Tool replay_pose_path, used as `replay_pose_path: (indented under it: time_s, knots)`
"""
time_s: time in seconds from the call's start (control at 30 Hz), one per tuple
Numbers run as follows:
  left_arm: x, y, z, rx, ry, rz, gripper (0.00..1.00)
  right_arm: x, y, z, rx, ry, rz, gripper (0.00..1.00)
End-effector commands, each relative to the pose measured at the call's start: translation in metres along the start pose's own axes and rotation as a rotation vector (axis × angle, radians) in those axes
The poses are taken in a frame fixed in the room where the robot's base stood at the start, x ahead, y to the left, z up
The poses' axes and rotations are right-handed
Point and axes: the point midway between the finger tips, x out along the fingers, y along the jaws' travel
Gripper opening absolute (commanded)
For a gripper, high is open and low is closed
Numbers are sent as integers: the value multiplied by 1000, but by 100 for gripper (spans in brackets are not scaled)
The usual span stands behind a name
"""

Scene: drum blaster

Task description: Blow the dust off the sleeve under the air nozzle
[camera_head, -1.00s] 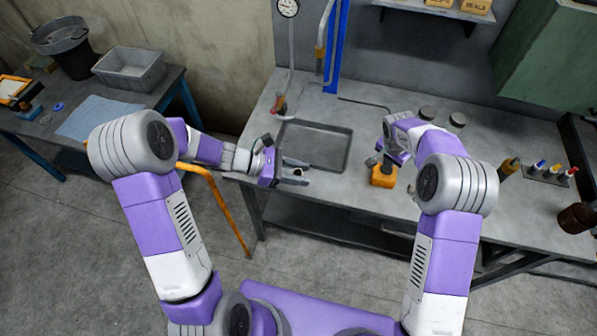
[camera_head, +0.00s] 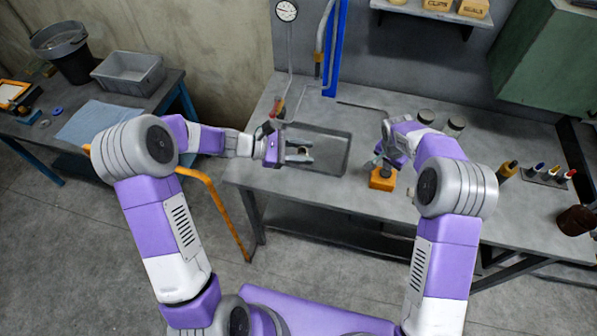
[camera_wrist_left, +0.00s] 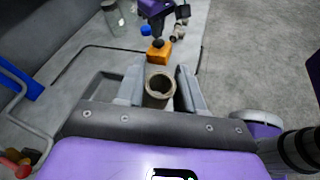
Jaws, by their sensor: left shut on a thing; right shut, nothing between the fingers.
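My left gripper (camera_head: 304,154) is shut on the sleeve, a short dull brown hollow cylinder. In the left wrist view, the sleeve (camera_wrist_left: 160,86) stands between the two fingers with its open end towards the camera. In the head view, the gripper is over the shallow tray (camera_head: 347,155), and the sleeve is only a small spot. A grey pipe (camera_head: 319,50) hangs by the blue post behind; I cannot tell whether its lower end is the air nozzle. My right gripper (camera_head: 381,157) is shut and empty, just above an orange block (camera_head: 382,180); dust on the sleeve cannot be made out.
A red-handled fitting (camera_head: 277,108) lies left of the tray, below a round gauge (camera_head: 286,11). Jars (camera_head: 454,127) and a marker holder (camera_head: 547,176) stand to the right. The bench (camera_head: 300,188) is clear in front of the tray. A side table with a grey bin (camera_head: 129,73) is left.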

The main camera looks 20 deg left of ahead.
Motion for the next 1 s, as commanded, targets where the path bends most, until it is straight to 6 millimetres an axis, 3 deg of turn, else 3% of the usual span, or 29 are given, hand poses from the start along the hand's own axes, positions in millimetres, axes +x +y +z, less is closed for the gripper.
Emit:
replay_pose_path:
  time_s: [0.1, 0.2, 1.0]
  knots:
    - [0, 29, 12, 114, -32, 53, 4, 0, 0, 0, 0, 0, 0, 0]
    - [1, 43, 18, 169, -47, 78, 4, 0, 0, 0, 0, 0, 0, 0]
    - [24, 110, 8, 187, -53, 86, 4, 0, 0, 0, 0, 0, 0, 0]
